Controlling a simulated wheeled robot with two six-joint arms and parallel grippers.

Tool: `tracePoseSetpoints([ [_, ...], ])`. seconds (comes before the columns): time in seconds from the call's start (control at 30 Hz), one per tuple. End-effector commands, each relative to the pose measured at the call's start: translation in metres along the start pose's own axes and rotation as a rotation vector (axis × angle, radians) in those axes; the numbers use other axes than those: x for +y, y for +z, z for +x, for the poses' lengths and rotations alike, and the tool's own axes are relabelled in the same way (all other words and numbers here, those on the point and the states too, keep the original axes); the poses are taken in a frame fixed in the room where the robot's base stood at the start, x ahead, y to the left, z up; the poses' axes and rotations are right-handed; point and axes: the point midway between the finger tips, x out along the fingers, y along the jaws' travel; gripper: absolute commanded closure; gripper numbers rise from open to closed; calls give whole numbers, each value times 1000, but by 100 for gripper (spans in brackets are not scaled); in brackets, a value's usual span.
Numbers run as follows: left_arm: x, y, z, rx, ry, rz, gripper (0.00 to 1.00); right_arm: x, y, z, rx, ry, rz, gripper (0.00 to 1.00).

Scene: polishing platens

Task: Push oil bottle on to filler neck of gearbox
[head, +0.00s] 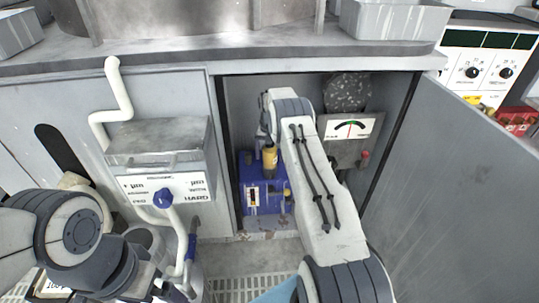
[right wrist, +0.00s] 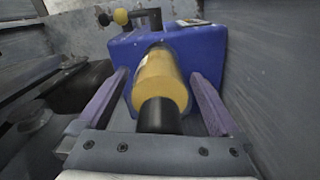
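The oil bottle is a yellow cylinder (right wrist: 160,78) with a black end (right wrist: 159,115) towards the camera. It also shows in the head view (head: 269,158), at the top of the blue gearbox (head: 262,197) in the open cabinet. The gearbox (right wrist: 208,50) fills the back of the right wrist view. My right gripper (right wrist: 160,77) is open, one purple finger on each side of the bottle, with gaps visible. The filler neck is not clearly seen; whether the bottle's far end touches it is hidden. My left gripper (head: 168,290) is at the lower left, its fingers unclear.
The cabinet door (head: 450,170) stands open on the right. A gauge panel (head: 350,127) and a dark speckled disc (head: 347,92) are behind my right arm. A grey box with white piping (head: 160,140) is left.

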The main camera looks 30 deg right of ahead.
Motion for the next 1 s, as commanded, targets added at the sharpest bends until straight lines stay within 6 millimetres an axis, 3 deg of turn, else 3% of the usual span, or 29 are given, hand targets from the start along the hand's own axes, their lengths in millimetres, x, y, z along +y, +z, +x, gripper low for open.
tracePoseSetpoints([
  [0.27, 0, 0, -2, 0, 0, 0, 0, 0, 0, -4, -1, 0, 0, 0],
  [0.7, 1, -1, -18, 0, 0, 0, 0, 0, 0, -69, 0, 0, 0, 0],
  [1.0, 1, -1, -18, 0, 0, 0, 0, 0, 0, -75, -1, 0, 0, 0],
])
